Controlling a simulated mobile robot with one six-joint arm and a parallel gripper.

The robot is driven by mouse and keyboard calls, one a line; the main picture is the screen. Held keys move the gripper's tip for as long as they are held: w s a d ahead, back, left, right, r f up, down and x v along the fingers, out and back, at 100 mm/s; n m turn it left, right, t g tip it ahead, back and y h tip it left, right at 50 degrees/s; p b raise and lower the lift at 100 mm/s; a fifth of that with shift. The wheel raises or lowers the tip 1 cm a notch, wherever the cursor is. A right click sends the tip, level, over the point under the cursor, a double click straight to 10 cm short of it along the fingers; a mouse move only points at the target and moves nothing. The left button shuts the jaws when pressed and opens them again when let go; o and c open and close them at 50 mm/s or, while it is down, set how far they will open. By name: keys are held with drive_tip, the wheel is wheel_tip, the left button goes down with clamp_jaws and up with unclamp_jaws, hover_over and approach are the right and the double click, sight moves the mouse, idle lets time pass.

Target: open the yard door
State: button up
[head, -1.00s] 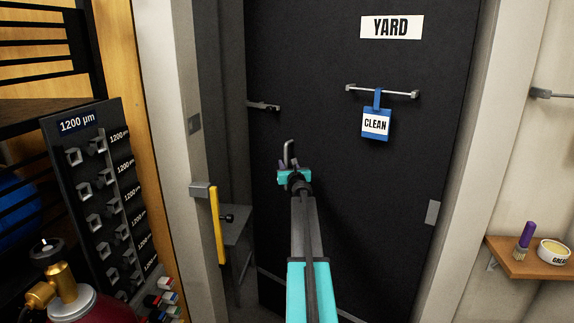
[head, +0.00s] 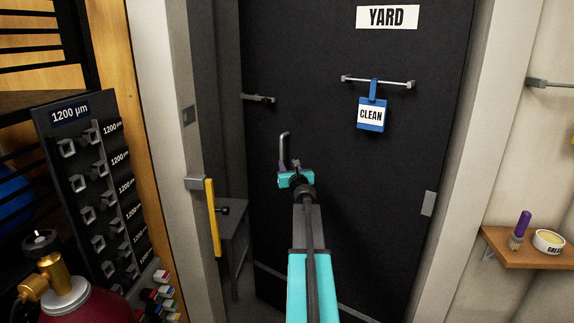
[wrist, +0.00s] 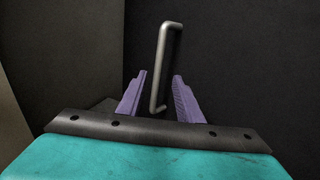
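The dark yard door (head: 330,130) carries a white YARD sign (head: 387,17). It stands ajar, with a gap along its left edge. Its grey bar handle (head: 284,147) is upright in the head view and leans slightly in the wrist view (wrist: 161,65). My gripper (head: 291,166) is at the lower part of the handle. In the wrist view, its purple fingers (wrist: 160,78) are apart, one on each side of the bar, with visible space between. I cannot tell how deep the bar sits between them.
A yellow lever (head: 212,218) is on the left frame. A grey stand (head: 233,235) shows through the gap. A blue CLEAN tag (head: 371,113) hangs from a door rail. A dispenser rack (head: 88,185) and red cylinder (head: 75,303) are left; a wooden shelf (head: 515,254) is right.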

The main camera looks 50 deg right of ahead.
drive_tip(key=shift+v, duration=0.85)
